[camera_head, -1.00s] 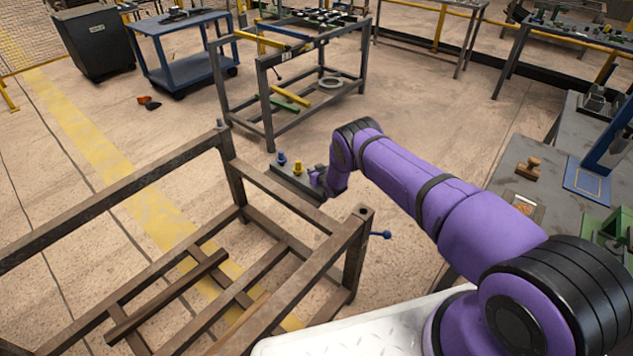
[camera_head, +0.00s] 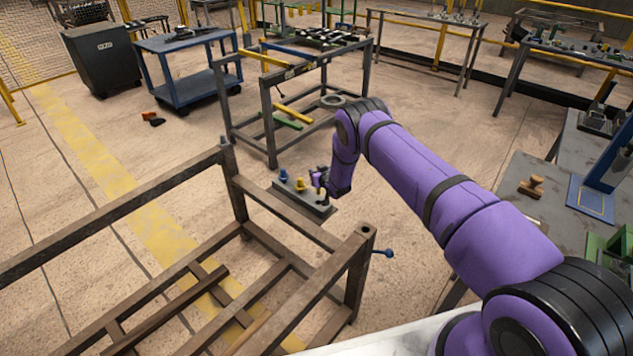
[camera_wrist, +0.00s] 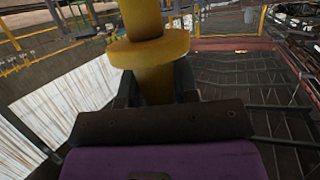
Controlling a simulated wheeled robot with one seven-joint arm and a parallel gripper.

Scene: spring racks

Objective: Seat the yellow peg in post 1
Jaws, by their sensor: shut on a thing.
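My gripper (camera_head: 319,180) is shut on a yellow peg (camera_wrist: 150,52), a round shaft with a wide collar that fills the top middle of the wrist view. In the head view the gripper is small, and the held peg cannot be made out clearly. Below and beside it is a dark plate (camera_head: 318,208) bearing a blue peg (camera_head: 283,175) and another yellow piece (camera_head: 300,184). A brown rack has corner posts, including a far post (camera_head: 228,165) and a near post (camera_head: 359,265). No number shows, so I cannot tell which is post 1.
A blue-handled pin (camera_head: 384,253) sticks out beside the near post. A grey frame table (camera_head: 272,125) stands behind the plate, and a blue cart (camera_head: 185,65) at the back left. A workbench (camera_head: 515,205) lies right. Open floor separates them.

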